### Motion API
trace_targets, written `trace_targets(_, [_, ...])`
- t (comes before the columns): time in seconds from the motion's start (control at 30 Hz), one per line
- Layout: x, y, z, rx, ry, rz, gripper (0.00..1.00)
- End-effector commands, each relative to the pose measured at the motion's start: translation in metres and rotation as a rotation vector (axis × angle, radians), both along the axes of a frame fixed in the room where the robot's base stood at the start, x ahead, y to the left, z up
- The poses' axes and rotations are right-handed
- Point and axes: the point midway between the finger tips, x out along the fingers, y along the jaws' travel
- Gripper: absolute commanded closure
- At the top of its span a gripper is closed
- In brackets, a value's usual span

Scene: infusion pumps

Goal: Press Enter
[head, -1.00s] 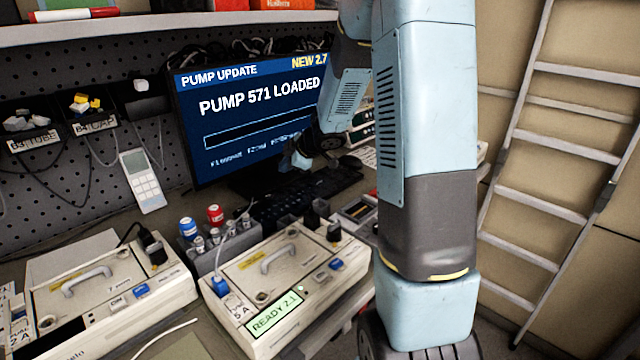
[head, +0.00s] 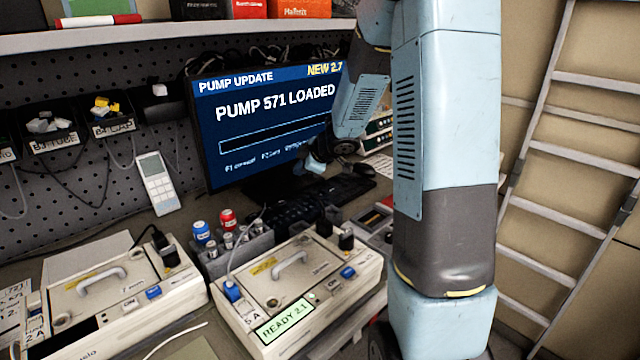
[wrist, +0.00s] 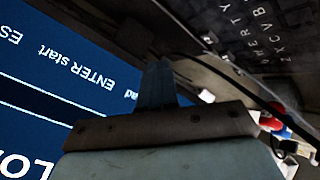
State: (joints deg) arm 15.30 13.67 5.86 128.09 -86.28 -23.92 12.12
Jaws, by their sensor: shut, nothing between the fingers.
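The monitor (head: 240,175) shows "PUMP UPDATE", "NEW 2.7", "PUMP 571 LOADED" and an empty bar. In the wrist view its screen (wrist: 50,65) reads "ENTER start" upside down. A black keyboard (head: 290,208) lies in front of the monitor, and its lettered keys show in the wrist view (wrist: 265,30). I cannot make out the Enter key. My gripper (head: 314,165) is partly hidden by my arm, near the screen's lower right and over the keyboard area. Its closed fingers (wrist: 157,80) show in the wrist view, holding nothing; contact with a key cannot be seen.
A pump reading "READY 2.1" (head: 283,321) and another pump (head: 120,300) stand at the front. Red-capped and blue-capped vials (head: 202,232) stand behind them. A handheld keypad (head: 158,183) leans by the pegboard. A ladder (head: 575,150) stands at right.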

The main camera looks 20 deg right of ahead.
Motion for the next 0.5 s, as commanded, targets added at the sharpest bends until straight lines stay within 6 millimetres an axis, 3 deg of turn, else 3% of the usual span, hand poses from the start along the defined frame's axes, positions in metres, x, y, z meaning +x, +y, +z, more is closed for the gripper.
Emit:
trace_targets(0.27, [-0.024, -0.026, 0.079, -0.051, -0.09, -0.305, 1.0])
trace_targets(0.5, [-0.081, -0.047, 0.138, -0.029, -0.102, -0.609, 1.0])
